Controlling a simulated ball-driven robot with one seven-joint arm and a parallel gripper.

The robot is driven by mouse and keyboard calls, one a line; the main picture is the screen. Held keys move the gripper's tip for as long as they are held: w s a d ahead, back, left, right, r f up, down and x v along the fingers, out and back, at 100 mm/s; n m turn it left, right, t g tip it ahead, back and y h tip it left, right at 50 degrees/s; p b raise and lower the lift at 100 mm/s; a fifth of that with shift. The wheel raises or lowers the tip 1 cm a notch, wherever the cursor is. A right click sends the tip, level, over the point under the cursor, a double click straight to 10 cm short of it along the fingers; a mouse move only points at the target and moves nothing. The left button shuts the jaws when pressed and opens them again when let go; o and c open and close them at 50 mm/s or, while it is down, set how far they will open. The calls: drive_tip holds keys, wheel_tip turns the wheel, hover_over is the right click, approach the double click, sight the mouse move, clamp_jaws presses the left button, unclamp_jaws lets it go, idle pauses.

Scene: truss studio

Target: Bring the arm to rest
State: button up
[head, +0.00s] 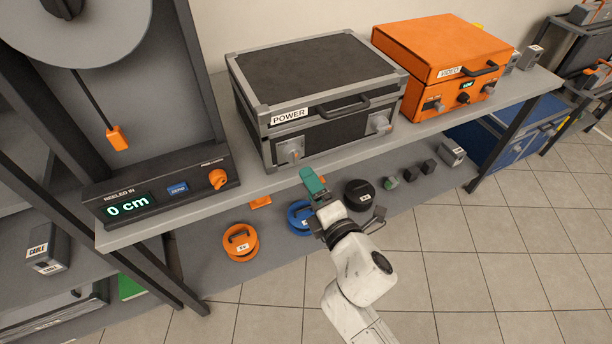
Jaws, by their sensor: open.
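My gripper (338,206) is at the end of my white arm, in the lower middle of the head view. It is open and hangs in front of the shelf unit, just below the front edge of the upper shelf (440,124). A teal piece (312,181) shows at its tip; I cannot tell whether it belongs to the gripper or lies behind it. Nothing is clearly held between the jaws.
A black POWER case (316,62) and an orange VIDEO case (440,52) stand on the upper shelf. A reel unit (160,190) reads 0 cm. Orange (240,243), blue (299,217) and black (358,194) reels sit below. Tiled floor (500,250) is clear at right.

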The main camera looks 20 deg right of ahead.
drive_tip(key=shift+s, duration=0.45)
